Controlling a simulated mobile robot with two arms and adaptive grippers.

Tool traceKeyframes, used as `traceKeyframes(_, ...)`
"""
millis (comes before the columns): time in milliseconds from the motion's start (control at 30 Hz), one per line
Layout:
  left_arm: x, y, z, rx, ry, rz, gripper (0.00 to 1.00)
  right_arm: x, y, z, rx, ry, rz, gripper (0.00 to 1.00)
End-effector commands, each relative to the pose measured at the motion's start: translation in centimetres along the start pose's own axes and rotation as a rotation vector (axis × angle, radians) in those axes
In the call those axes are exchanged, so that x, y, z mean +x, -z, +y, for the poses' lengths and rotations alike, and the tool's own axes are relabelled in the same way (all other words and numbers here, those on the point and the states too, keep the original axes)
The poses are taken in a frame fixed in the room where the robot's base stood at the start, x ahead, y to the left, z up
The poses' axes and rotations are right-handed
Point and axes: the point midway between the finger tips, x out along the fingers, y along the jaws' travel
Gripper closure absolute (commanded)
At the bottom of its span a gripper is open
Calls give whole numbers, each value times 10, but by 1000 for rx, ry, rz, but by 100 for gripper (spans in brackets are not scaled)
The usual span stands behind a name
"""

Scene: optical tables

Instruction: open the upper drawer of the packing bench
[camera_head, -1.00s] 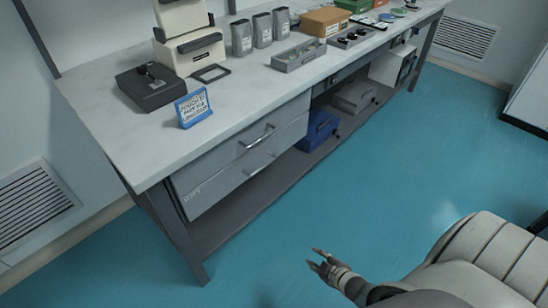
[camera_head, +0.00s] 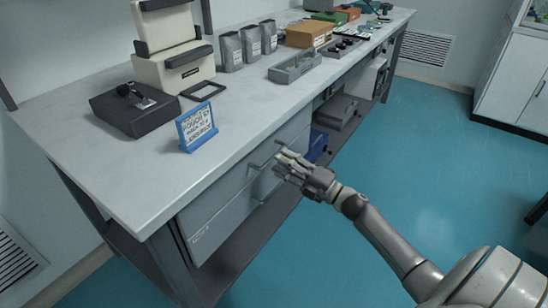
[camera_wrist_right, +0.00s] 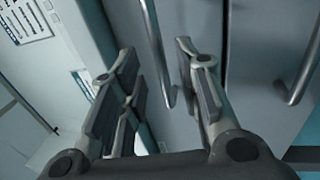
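The packing bench (camera_head: 95,175) stands at the left in the head view, with two grey drawers under its top. The upper drawer (camera_head: 222,186) looks shut. Its bar handle (camera_head: 262,160) is partly covered by my right gripper (camera_head: 281,163), which is in front of the drawer. In the right wrist view my right gripper (camera_wrist_right: 160,72) is open. The upper handle (camera_wrist_right: 156,45) appears between its fingers, with visible gaps, and contact cannot be told. The lower drawer's handle (camera_wrist_right: 304,65) is farther right there. My left gripper is not in view.
A blue-framed sign (camera_head: 197,127), a dark box device (camera_head: 133,108) and grey pouches stand on the bench top. Its front edge overhangs the drawers. A blue case (camera_head: 318,144) is on the lower shelf. The blue floor (camera_head: 430,150) right of the bench is clear.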

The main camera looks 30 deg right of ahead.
Motion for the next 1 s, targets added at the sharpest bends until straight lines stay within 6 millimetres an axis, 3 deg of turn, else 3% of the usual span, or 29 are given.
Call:
traceKeyframes(233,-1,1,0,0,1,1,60,32,0,0,2,0,-2,69)
traceKeyframes(633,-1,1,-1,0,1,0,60,39,0,-1,2,2,-1,69)
traceKeyframes(900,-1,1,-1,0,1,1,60,39,0,-1,2,2,-2,100)
traceKeyframes(1000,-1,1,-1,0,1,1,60,39,0,-1,2,2,-2,100)
